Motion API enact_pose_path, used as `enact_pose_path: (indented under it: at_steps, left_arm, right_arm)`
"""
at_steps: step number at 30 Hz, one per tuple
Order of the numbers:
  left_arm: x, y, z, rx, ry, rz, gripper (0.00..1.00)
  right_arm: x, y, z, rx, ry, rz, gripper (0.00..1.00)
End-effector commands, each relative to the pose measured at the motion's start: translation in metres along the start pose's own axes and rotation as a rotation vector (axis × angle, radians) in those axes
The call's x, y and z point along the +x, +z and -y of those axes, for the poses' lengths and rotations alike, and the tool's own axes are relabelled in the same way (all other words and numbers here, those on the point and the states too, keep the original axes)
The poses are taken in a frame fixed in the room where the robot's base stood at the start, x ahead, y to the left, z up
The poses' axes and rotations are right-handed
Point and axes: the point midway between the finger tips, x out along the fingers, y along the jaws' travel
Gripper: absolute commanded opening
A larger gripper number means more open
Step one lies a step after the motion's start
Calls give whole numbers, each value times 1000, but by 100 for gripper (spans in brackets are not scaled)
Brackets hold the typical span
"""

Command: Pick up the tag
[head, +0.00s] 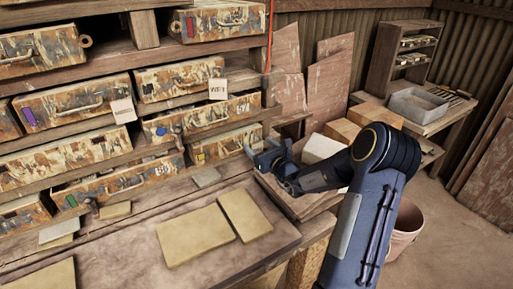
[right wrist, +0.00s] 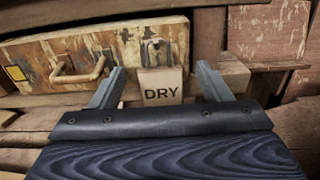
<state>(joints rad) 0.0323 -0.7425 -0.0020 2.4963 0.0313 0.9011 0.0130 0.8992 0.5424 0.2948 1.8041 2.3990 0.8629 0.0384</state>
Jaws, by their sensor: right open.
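A pale tag (right wrist: 161,92) marked DRY hangs by a hook or loop at the end of a rusty, paint-worn drawer (right wrist: 60,60) in the right wrist view. My right gripper (right wrist: 160,72) is open, with one finger on each side of the tag and visible space between. I cannot tell how deep the tag is between the fingers. In the head view my right gripper (head: 262,150) is at the right end of the lowest drawers, and the DRY tag is not clearly visible there. My left gripper is not in view.
Another tag (head: 217,88) hangs on an upper drawer, and a blank-looking tag (head: 123,110) hangs further left. Flat tan tiles (head: 195,235) lie on the bench (head: 115,262) in front. A crate (head: 312,203) with blocks stands right of the bench, near a bucket (head: 405,228).

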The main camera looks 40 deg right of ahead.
Motion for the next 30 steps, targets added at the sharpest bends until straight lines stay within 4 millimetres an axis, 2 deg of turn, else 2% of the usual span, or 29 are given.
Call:
enact_pose_path:
  at_steps: [4, 12, 15, 23, 29, 30]
  left_arm:
    - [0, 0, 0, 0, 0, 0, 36]
    - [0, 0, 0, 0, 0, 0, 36]
    - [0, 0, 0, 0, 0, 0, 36]
    - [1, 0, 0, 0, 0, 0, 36]
    - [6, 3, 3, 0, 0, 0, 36]
    - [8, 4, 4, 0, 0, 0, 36]
  right_arm:
    - [0, 0, 0, 0, 0, 0, 68]
    - [-1, 0, 0, -1, 1, 0, 33]
    - [-1, 0, 0, -1, 1, 0, 23]
    - [0, 1, 0, -2, 1, 1, 23]
    - [-1, 17, 0, -5, 1, 4, 23]
    - [-8, 14, 1, -4, -1, -1, 23]
